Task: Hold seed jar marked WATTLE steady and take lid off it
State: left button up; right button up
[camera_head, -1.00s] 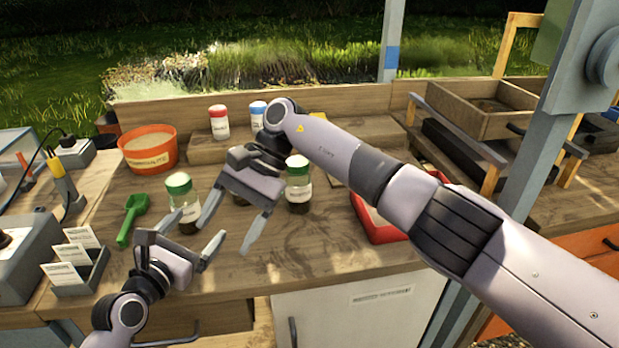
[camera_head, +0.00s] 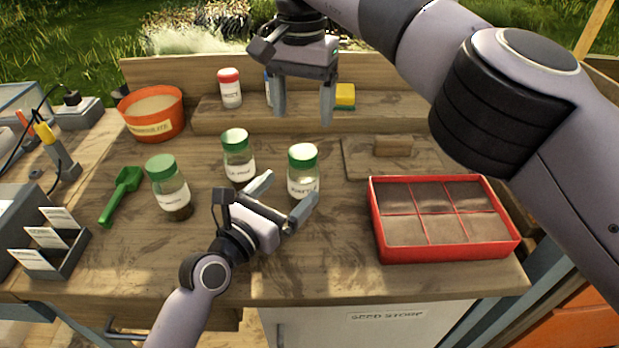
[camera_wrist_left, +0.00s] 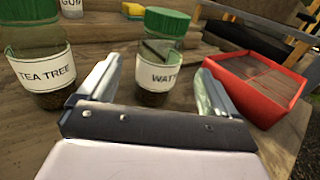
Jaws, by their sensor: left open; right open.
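The WATTLE jar (camera_head: 303,174) is a clear jar with a green lid (camera_head: 302,152) on it, upright on the bench, rightmost of three similar jars. In the left wrist view, the WATTLE jar (camera_wrist_left: 154,76) stands ahead between the open fingers. My left gripper (camera_head: 291,190) is open and low, its fingertips on either side of the jar's front; I cannot tell whether they touch it. My right gripper (camera_head: 303,118) is open and empty, pointing down above and behind the jar's lid.
The TEA TREE jar (camera_wrist_left: 42,74) stands left of the WATTLE jar, and another green-lidded jar (camera_head: 168,188) is further left. A red seed tray (camera_head: 447,252) lies to the right. A red-lidded jar (camera_head: 230,90) and yellow sponge (camera_head: 345,95) sit on the back shelf.

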aim_at(305, 172)
pick_arm(q)
jog(key=shift+x, duration=3.35)
pick_arm(e)
jog(key=shift+s, duration=0.1)
